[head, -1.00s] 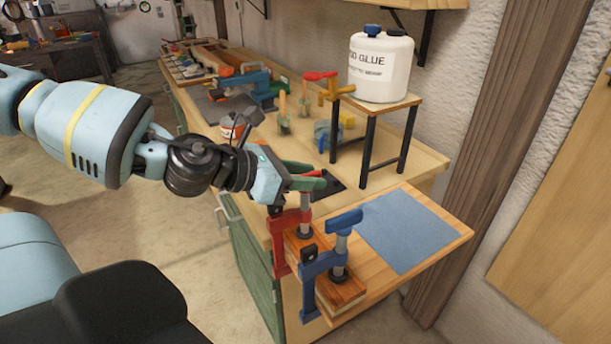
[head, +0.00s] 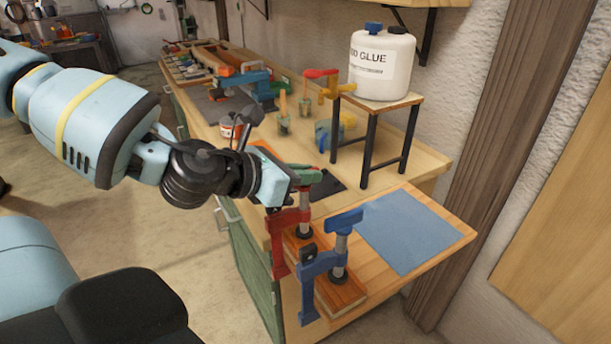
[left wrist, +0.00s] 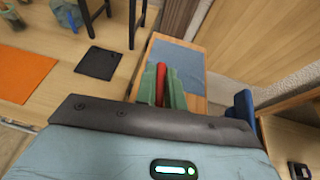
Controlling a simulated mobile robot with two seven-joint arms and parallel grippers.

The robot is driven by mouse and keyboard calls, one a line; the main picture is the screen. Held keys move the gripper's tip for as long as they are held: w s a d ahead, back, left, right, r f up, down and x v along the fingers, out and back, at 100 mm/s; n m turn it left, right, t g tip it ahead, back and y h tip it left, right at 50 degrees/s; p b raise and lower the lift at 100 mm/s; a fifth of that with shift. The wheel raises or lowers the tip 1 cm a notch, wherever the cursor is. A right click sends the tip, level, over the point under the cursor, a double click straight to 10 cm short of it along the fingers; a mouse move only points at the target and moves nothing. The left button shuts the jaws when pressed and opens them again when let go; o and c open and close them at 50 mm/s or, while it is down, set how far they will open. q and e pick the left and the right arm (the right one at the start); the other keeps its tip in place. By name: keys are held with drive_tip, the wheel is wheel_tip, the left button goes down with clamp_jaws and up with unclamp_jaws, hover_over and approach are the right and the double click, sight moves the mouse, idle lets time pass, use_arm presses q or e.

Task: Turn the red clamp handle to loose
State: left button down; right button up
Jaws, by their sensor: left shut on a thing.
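The red clamp (head: 286,225) stands upright at the left edge of the workbench, over a wooden block. Its red handle (left wrist: 160,84) shows between the two green fingers in the left wrist view. My left gripper (head: 307,176) is shut on this handle at the top of the clamp. In the head view the fingers hide most of the handle. A blue clamp (head: 322,265) stands just in front, to the right of the red one, and its handle (left wrist: 242,107) shows at the right in the left wrist view. My right gripper is in no view.
A blue sheet (head: 408,230) lies on the board to the right of the clamps. A white glue jug (head: 381,66) stands on a small black-legged stand behind. A black mat (left wrist: 99,62) and an orange sheet (left wrist: 22,76) lie on the bench.

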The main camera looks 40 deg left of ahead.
use_arm(q)
drive_tip(key=shift+s+d+f+n+y, duration=0.1)
drive_tip(key=shift+f+n+y, duration=0.15)
drive_tip(key=shift+n+y, duration=1.55)
drive_tip(key=shift+y, duration=0.3)
drive_tip(key=shift+n+y+b, duration=0.45)
drive_tip(key=shift+n+y, duration=0.55)
drive_tip(key=shift+y, duration=0.1)
drive_tip(key=n+g+y+b, duration=0.1)
drive_tip(key=n+y+b, duration=0.1)
drive_tip(key=n+y, duration=0.1)
drive_tip(key=shift+f, duration=0.2)
drive_tip(key=shift+n+g+y+b, duration=0.3)
drive_tip(key=shift+n+y+b, duration=0.2)
drive_tip(key=shift+y+b, duration=0.2)
drive_tip(key=shift+r+n+g+y+b, duration=0.1)
drive_tip(key=shift+n+g+y+b, duration=0.2)
drive_tip(key=shift+n+y+b, duration=0.15)
